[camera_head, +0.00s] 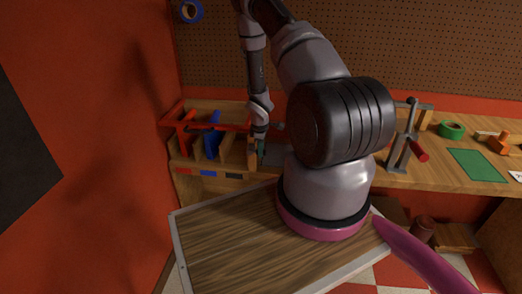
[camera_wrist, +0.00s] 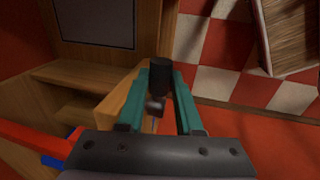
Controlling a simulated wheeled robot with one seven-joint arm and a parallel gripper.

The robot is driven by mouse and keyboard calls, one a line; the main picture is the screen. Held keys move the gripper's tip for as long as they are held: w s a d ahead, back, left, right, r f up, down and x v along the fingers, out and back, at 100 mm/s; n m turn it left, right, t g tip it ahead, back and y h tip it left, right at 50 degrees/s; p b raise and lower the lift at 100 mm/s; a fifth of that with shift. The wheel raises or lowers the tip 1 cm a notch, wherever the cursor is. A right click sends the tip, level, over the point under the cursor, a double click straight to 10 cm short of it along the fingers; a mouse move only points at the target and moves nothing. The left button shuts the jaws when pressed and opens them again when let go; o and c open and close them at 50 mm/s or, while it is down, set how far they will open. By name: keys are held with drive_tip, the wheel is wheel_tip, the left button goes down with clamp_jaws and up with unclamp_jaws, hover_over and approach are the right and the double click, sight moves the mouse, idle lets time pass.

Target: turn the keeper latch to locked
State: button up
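My gripper (camera_head: 260,153) is at the left part of the workbench, pointing down beside an upright orange-brown wooden block (camera_head: 252,154). In the wrist view, its two teal fingers (camera_wrist: 166,84) are apart, with a dark upright cylinder (camera_wrist: 160,68) at the tips and a small dark block (camera_wrist: 155,105) between them. The wooden block (camera_wrist: 122,98) shows left of the fingers. The cylinder and dark block look like parts of the keeper latch, but I cannot tell for sure. I cannot see whether the fingers touch the cylinder or how the latch is turned.
A red frame (camera_head: 176,126) and a blue part (camera_head: 212,140) stand left of my gripper. A toggle clamp with a red handle (camera_head: 419,151), green tape (camera_head: 451,129) and a green mat (camera_head: 478,165) are at the right. A pegboard (camera_head: 420,45) rises behind the bench.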

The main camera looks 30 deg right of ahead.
clamp_jaws()
drive_tip(key=shift+w, duration=0.1)
idle(1.2)
